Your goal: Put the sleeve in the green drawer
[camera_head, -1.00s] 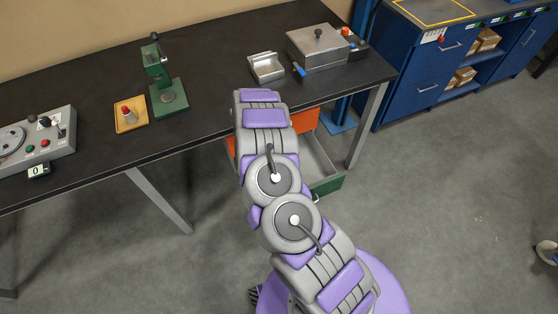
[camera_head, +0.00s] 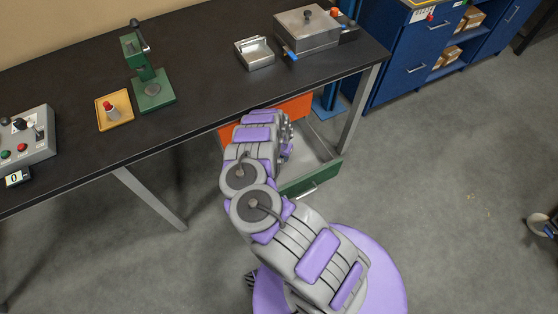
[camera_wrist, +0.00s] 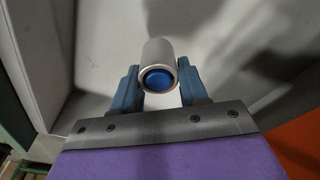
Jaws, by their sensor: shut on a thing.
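The sleeve (camera_wrist: 158,58) is a short light-grey cylinder with a blue inner end facing the wrist camera. My gripper (camera_wrist: 157,82) has its two blue fingers shut on its sides. The green drawer (camera_head: 312,178) is pulled out under the bench; its green front and pale inside show right of my arm. In the wrist view the pale drawer interior (camera_wrist: 105,35) lies around and beyond the sleeve, with the sleeve's height above the floor unclear. In the head view my arm hides the gripper, the sleeve and the drawer's left part.
An orange drawer front (camera_head: 293,107) sits under the bench top, above the green drawer. A bench leg (camera_head: 355,118) stands right of the drawer. The bench (camera_head: 205,82) holds a green press (camera_head: 150,80), a yellow tray (camera_head: 122,121) and metal boxes.

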